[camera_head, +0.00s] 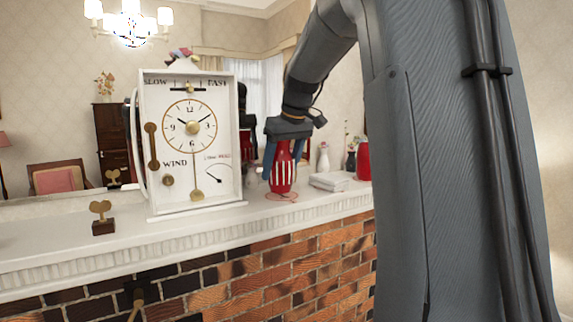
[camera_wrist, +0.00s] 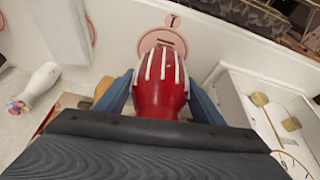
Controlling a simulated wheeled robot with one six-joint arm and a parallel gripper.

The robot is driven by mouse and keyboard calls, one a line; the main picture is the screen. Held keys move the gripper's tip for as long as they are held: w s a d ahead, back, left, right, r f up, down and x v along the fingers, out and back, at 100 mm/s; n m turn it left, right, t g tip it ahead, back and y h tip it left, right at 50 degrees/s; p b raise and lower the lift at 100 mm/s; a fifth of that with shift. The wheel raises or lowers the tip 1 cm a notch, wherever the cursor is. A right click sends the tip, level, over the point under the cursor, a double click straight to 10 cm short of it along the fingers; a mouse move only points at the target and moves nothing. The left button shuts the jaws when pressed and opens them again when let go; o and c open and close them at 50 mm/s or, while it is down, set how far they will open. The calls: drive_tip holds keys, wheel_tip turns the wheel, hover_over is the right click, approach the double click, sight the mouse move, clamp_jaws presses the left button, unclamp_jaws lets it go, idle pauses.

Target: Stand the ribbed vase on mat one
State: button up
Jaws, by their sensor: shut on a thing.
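The ribbed vase (camera_head: 283,176) is red with white ribs on its lower part. My gripper (camera_head: 282,150) is shut on its upper part from above and holds it about upright over the mantel. In the wrist view the vase (camera_wrist: 160,98) is between the blue fingers (camera_wrist: 160,95). A round pink-outlined mat (camera_wrist: 178,42) with a mark like a 1 beside it shows past the vase's ribbed end, partly covered by it. In the head view the mat's outline (camera_head: 282,198) shows at the vase's foot. I cannot tell whether the foot touches it.
A large white clock (camera_head: 190,135) stands close left of the vase. White books (camera_head: 330,181), a white vase (camera_head: 323,158), a dark vase (camera_head: 351,160) and a red container (camera_head: 363,160) stand to the right. A small keyed block (camera_head: 103,226) sits at the left on the mantel (camera_head: 200,226).

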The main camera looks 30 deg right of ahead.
drive_tip(key=shift+d+f, duration=0.1)
drive_tip(key=shift+f, duration=0.45)
drive_tip(key=shift+f, duration=0.15)
drive_tip(key=o, duration=1.4)
drive_tip(key=shift+s, duration=0.1)
drive_tip(key=shift+r, duration=0.5)
drive_tip(key=b+v, duration=0.2)
drive_tip(key=v, duration=0.9)
drive_tip(key=shift+s+r+b, duration=0.1)
drive_tip(key=shift+r+b, duration=0.05)
drive_tip(key=shift+b, duration=0.15)
